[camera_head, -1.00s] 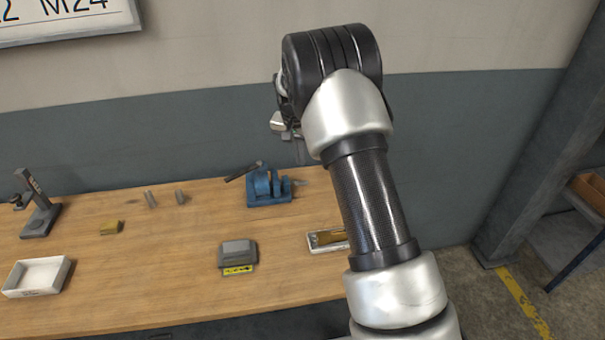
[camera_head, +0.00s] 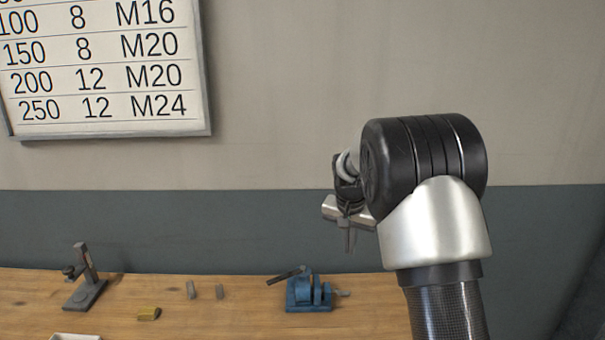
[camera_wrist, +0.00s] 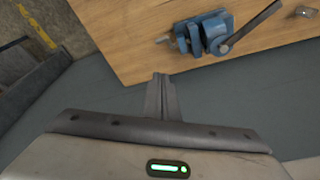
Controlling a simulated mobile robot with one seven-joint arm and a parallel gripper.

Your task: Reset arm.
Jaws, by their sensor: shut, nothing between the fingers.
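My arm is raised on the right of the head view, above the bench. My gripper (camera_head: 349,238) hangs at its end, in front of the wall, and is partly hidden by the wrist. In the wrist view, the fingers of my gripper (camera_wrist: 162,78) are together with nothing between them. They stand apart from the bench and from the blue vise (camera_wrist: 212,34).
A chart (camera_head: 105,70) hangs on the wall.

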